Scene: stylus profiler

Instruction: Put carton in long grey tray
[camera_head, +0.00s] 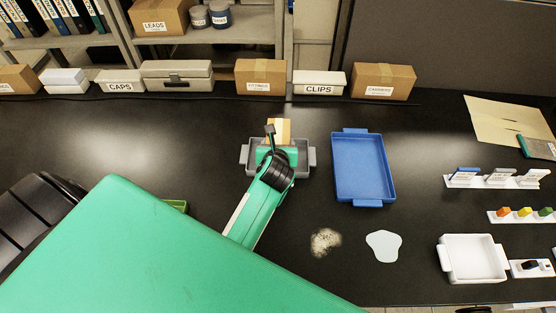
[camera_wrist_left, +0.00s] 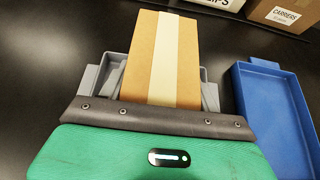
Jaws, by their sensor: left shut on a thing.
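A tan carton (camera_head: 284,127) with a pale tape strip is held upright by my left gripper (camera_head: 272,139). The carton fills the upper middle of the left wrist view (camera_wrist_left: 150,50). The grey tray (camera_head: 308,157) with end handles lies below and around the gripper in the head view. Its rim shows on both sides of the carton in the left wrist view (camera_wrist_left: 90,78). The carton is over the tray, but I cannot tell whether its base touches the tray floor. My arm hides much of the tray. My right gripper is not in view.
A blue tray (camera_head: 337,170) lies just right of the grey one. A pale powder pile (camera_head: 325,241) and a white puddle-like patch (camera_head: 384,246) are nearer. A white tray (camera_head: 473,259) is at right. Boxes, including the CLIPS box (camera_head: 319,83), line the back.

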